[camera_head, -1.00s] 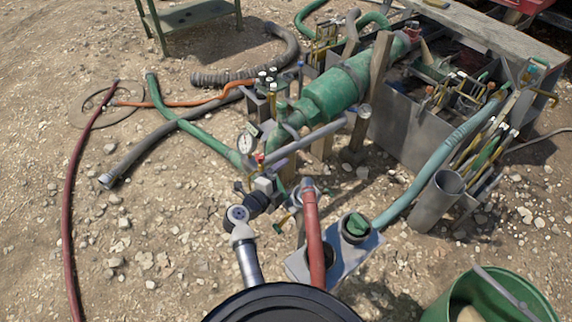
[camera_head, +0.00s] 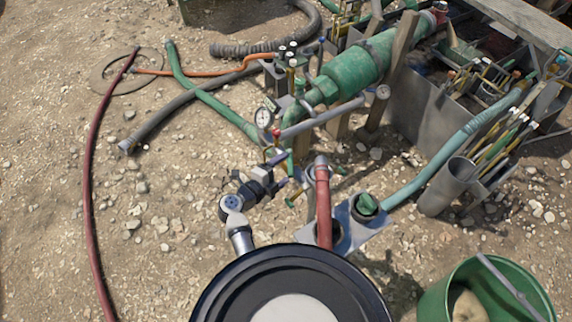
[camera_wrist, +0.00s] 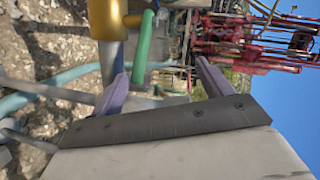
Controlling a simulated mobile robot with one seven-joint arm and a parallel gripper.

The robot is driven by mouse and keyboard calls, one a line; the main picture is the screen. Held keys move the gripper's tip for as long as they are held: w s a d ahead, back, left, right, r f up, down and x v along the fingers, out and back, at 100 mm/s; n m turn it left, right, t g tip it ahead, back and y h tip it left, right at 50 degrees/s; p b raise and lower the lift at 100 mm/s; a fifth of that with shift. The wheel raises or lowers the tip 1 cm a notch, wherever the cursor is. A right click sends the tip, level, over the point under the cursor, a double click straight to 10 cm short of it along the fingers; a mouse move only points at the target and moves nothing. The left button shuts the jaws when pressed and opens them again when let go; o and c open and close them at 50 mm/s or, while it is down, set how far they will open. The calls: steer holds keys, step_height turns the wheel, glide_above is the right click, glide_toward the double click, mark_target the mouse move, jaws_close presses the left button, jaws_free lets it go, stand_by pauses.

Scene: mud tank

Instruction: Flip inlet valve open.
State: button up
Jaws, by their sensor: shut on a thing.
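My gripper (camera_head: 282,171) is at the pipework below the green pump, in the middle of the head view. In the wrist view its two purple fingers (camera_wrist: 168,80) stand apart around a green bar-like handle (camera_wrist: 143,46), which I take to be the inlet valve lever. The exact contact at the fingertips is hard to see. A brass-coloured fitting with a grey shank (camera_wrist: 110,45) is close beside the left finger. In the head view a green piece (camera_head: 291,161) shows just right of my gripper, and the valve body is largely hidden.
The green pump (camera_head: 350,78) and a pressure gauge (camera_head: 264,117) are just beyond. A red pipe (camera_head: 323,205) stands close right. A metal tank (camera_head: 425,120) is at the right, a green bucket (camera_head: 432,303) at the lower right. Hoses (camera_head: 92,210) cross open gravel at left.

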steer(key=shift+s+a+r, duration=0.3)
steer(key=shift+a+r, duration=0.2)
steer(key=shift+r, duration=0.15)
steer(key=shift+c, duration=0.4)
steer(key=shift+s+a+r+p, duration=0.1)
steer(key=shift+s+a+p, duration=0.15)
steer(key=shift+p, duration=0.05)
steer(key=c, duration=0.5)
steer(key=shift+s+a+f+p, duration=0.2)
steer(key=shift+s+a+p, duration=0.1)
steer(key=shift+s+a, duration=0.75)
steer(key=shift+s+a+f+p, duration=0.2)
steer(key=shift+s+a+p, duration=0.1)
steer(key=shift+s+a, duration=0.75)
steer(key=shift+s+d, duration=0.2)
steer(key=shift+d, duration=0.05)
steer(key=shift+r, duration=0.1)
steer(key=shift+c, duration=0.2)
